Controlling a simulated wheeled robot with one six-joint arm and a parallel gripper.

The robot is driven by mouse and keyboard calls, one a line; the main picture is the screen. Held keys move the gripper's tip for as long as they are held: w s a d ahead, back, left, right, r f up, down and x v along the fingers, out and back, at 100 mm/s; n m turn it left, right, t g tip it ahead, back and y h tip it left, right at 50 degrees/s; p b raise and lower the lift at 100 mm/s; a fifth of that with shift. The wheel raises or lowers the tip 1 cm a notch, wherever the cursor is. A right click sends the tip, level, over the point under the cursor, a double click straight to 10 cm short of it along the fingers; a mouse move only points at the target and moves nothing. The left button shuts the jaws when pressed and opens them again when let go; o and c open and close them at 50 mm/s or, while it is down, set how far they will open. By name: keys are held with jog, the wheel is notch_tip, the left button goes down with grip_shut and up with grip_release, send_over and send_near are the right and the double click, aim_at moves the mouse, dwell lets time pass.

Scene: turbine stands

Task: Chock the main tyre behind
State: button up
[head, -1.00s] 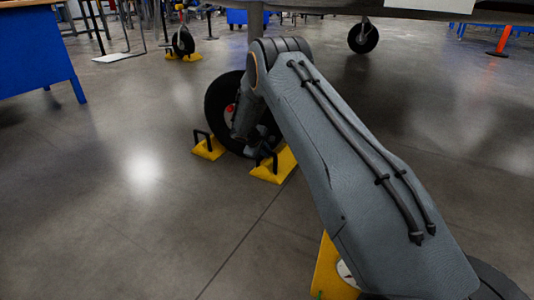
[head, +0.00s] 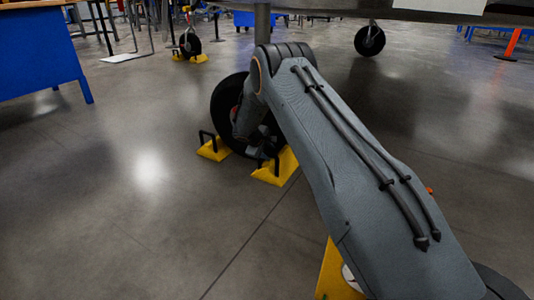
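The near black tyre (head: 224,103) stands on the floor, partly hidden behind my arm. A yellow chock (head: 213,151) with a black handle sits at its left side. A second yellow chock (head: 284,167) is at its lower right, on the nearer side, with its black handle in front of my gripper's area. My gripper (head: 262,155) is low by the tyre, close to this second chock. It is small, dark and partly hidden by my forearm. I cannot tell whether its fingers touch the handle or whether they are open.
A far wheel (head: 190,44) has yellow chocks beside it. Another wheel (head: 369,39) at the back right shows no chocks. A blue bench (head: 40,60) stands at the left. An orange post (head: 512,43) is at the far right. The floor left of the tyre is clear.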

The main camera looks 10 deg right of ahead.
jog(key=shift+o, duration=0.9)
jog(key=shift+s+f, duration=0.1)
jog(key=shift+f, duration=0.05)
jog(key=o, duration=0.5)
jog(key=shift+a, duration=0.1)
jog(key=shift+c, duration=0.2)
jog(key=shift+s+a+r+p, duration=0.15)
jog(key=shift+r+p, duration=0.2)
jog(key=shift+r, duration=0.1)
jog(key=p+v, duration=0.6)
jog(key=v, duration=0.2)
jog(key=shift+s, duration=0.1)
